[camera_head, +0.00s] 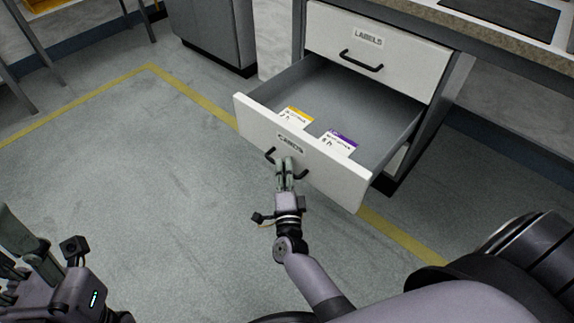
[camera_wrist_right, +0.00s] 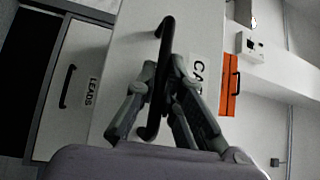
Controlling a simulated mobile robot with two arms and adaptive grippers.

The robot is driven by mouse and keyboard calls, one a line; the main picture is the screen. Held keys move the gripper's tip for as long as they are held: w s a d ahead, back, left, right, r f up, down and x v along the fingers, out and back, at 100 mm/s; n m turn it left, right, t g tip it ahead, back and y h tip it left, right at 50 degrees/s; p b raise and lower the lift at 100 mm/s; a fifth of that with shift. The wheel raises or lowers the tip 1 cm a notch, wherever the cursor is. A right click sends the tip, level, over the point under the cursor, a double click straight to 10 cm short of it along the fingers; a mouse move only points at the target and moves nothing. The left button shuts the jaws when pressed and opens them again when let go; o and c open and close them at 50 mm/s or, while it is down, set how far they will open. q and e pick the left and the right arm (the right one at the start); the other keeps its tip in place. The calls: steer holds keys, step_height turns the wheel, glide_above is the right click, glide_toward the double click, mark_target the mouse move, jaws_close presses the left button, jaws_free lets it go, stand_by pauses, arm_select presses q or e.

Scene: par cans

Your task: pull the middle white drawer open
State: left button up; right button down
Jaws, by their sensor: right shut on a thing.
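The middle white drawer (camera_head: 345,185), with a label that seems to read "CARDS", is pulled well out of the cabinet. Two cards lie inside it, one with an orange band (camera_head: 296,116) and one with a purple band (camera_head: 339,142). My right gripper (camera_head: 286,164) is shut on the drawer's black handle (camera_head: 303,174). In the right wrist view the fingers close around the middle of the dark handle (camera_wrist_right: 166,32), in front of the white drawer face. My left gripper (camera_head: 25,245) is at the lower left, away from the drawer, with its fingers apart and empty.
A white drawer marked "LABELS" (camera_head: 375,55) is shut above the open one. The worktop (camera_head: 500,30) runs over it. A grey cabinet (camera_head: 212,32) stands to the left. The floor (camera_head: 130,150) left of the drawer is clear, with a yellow line across it.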

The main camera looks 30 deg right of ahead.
steer(key=shift+f, duration=0.1)
steer(key=c, duration=1.7)
jaws_free()
steer(key=v, duration=0.7)
steer(key=shift+s+a, duration=0.1)
steer(key=shift+s, duration=0.15)
